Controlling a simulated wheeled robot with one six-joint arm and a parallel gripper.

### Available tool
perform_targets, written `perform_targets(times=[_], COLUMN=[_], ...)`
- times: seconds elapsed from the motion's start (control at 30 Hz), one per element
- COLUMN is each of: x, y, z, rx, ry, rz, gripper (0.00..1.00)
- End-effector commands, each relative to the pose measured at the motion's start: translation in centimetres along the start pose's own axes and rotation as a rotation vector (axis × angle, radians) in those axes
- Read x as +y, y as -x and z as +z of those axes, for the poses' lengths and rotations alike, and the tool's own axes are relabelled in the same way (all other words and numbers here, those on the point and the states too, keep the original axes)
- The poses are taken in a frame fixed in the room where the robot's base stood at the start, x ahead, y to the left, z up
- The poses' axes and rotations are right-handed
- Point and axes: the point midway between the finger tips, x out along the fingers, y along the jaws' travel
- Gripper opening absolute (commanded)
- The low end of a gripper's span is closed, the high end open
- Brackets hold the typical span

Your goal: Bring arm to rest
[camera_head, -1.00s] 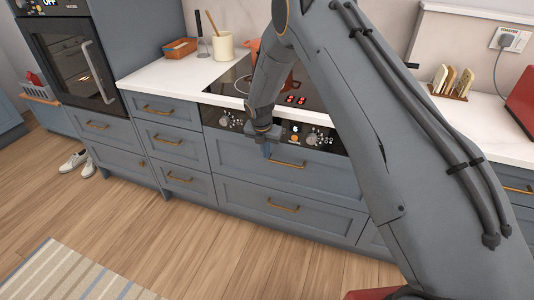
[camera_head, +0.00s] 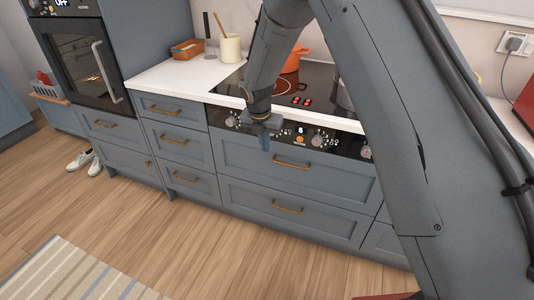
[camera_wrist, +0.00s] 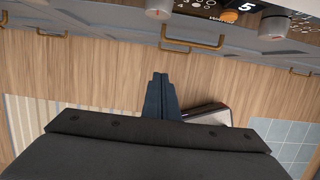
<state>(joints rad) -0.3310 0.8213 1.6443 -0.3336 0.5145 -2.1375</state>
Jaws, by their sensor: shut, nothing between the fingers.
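My arm rises from the lower right of the head view, bends at the top and hangs down in front of the cooktop. My gripper (camera_head: 264,143) points down in front of the control panel and the top drawer below it. In the wrist view my gripper (camera_wrist: 161,78) has its two blue fingers together, with nothing between them. The upper part of my arm hides the right part of the cooktop and counter.
The cooktop (camera_head: 262,83) bears an orange pot (camera_head: 297,58) and a grey pot (camera_head: 343,96). The knob panel (camera_head: 318,139) is close to my gripper. An oven (camera_head: 84,66) stands at left. Shoes (camera_head: 80,160) and a striped rug (camera_head: 62,275) lie on otherwise open floor.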

Motion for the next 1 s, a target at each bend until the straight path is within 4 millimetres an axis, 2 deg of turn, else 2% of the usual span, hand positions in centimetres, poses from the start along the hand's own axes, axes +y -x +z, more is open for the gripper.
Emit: perform_targets(times=[0.1,0.27,0.37,0.43,0.67,0.87,1.0], x=[-0.1,-0.1,-1.1,-2.6,-10.5,-17.5,-21.9], y=[0.9,1.2,1.9,2.9,7.6,11.4,13.7], z=[0.0,0.0,0.0,-0.2,-2.9,-7.1,-10.8], rx=[0.0,0.001,0.005,0.014,0.058,0.087,0.098], ry=[0.0,-0.002,-0.072,-0.186,-0.833,-1.444,-1.873], rz=[0.0,-0.001,-0.002,-0.005,-0.035,-0.084,-0.129], gripper=[0.0,0.0,0.0,0.0,0.0,0.0,0.0])
